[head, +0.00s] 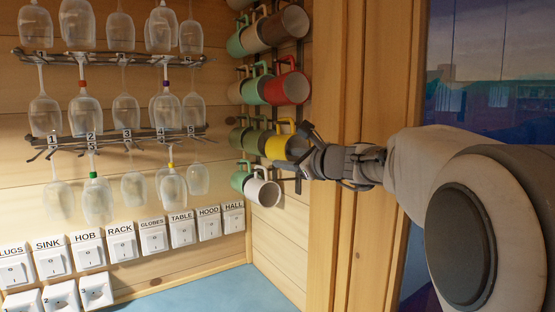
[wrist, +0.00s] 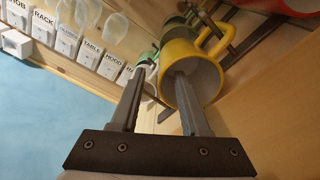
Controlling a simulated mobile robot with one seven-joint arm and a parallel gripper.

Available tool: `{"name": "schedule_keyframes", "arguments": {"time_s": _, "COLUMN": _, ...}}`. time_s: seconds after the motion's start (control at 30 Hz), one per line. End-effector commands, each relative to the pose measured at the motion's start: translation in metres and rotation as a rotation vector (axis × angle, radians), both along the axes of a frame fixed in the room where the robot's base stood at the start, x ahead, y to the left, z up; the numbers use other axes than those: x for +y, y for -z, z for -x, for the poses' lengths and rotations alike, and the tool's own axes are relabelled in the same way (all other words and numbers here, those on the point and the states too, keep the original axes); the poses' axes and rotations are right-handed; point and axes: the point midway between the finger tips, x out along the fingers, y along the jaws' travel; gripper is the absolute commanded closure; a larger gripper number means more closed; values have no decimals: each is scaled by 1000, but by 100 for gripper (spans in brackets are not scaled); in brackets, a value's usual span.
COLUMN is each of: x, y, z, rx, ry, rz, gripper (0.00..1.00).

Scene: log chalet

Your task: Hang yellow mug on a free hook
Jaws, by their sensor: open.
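The yellow mug (head: 274,148) hangs by its handle in the third row of the wall mug rack, at the right end of that row. In the wrist view the yellow mug (wrist: 178,60) has its mouth facing me and its handle at upper right. My gripper (head: 302,152) is at the mug's mouth and is open. In the wrist view my gripper (wrist: 158,73) has its left finger outside the mug's rim, and its right finger overlaps the mouth, seemingly inside it. I cannot tell whether either finger touches. The hook under the handle is hidden.
A red mug (head: 290,88) hangs above the yellow one and a white mug (head: 263,192) below. Green mugs (head: 243,138) hang to its left. Wine glasses (head: 125,110) hang on racks further left, above labelled switches (head: 152,238). A wooden post (head: 350,100) stands to the right.

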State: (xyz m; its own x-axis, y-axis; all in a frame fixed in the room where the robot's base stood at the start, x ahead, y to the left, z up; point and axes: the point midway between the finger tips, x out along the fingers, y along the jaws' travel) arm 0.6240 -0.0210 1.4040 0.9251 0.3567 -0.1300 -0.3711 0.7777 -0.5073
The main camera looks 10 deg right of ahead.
Motion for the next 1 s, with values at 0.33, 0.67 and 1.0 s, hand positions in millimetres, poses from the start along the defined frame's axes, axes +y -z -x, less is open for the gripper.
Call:
{"name": "schedule_keyframes", "arguments": {"time_s": 0.33, "x": 4, "y": 2, "z": -10, "rx": 1, "ry": -1, "rz": -1, "gripper": 54}}
{"name": "schedule_keyframes", "arguments": {"time_s": 0.67, "x": 5, "y": 2, "z": -13, "rx": 0, "ry": 0, "rz": 0, "gripper": 54}}
{"name": "schedule_keyframes", "arguments": {"time_s": 1.0, "x": 5, "y": 2, "z": -12, "rx": 0, "ry": 0, "rz": 0, "gripper": 54}}
